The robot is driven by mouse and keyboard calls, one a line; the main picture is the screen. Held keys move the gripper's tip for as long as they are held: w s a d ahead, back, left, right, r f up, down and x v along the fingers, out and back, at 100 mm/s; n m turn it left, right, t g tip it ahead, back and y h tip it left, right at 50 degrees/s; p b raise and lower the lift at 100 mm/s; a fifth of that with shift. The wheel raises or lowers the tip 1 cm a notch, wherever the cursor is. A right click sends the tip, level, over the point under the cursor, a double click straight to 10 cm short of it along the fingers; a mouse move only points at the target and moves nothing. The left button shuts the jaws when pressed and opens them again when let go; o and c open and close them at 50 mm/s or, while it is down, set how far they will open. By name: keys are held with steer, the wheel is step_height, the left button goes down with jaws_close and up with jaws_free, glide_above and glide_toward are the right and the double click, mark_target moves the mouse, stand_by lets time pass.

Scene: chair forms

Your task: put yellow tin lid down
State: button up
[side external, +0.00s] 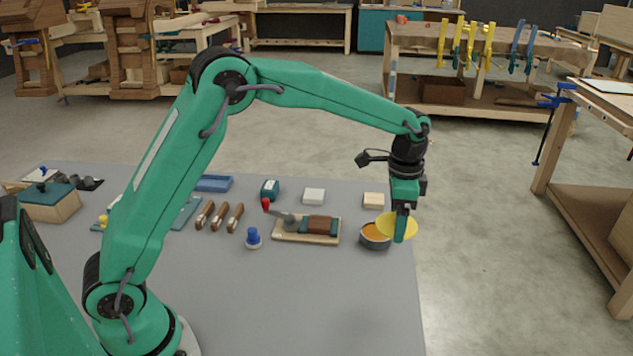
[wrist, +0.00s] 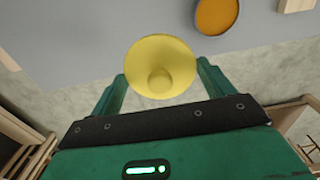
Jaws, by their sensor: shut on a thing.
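The yellow tin lid (side external: 385,221) is a round disc, held tilted in the side external view near the right edge of the grey table. In the wrist view the yellow lid (wrist: 170,57) shows its face and a round knob, between my fingers. My gripper (side external: 401,226) is shut on the lid and holds it above the table, pointing down. It also shows in the wrist view (wrist: 160,85). A dark round tin (side external: 375,243) with orange contents stands just below and left of the lid; it also shows in the wrist view (wrist: 216,34), apart from the lid.
A pale wood block (side external: 374,200) stands behind the tin, and a white block (side external: 314,196) is further left. A wooden board (side external: 300,239) with a clamp lies left of the tin. The table front is clear. Its right edge is close to my gripper.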

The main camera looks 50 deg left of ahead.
steer(key=s+d+f+n, duration=0.2)
steer(key=s+d+n, duration=0.4)
steer(key=s, duration=0.4)
steer(key=m, duration=0.2)
glide_above(376, 274)
step_height(376, 274, down, 7)
steer(key=shift+f, duration=2.2)
steer(key=shift+f, duration=0.15)
steer(key=o, duration=0.9)
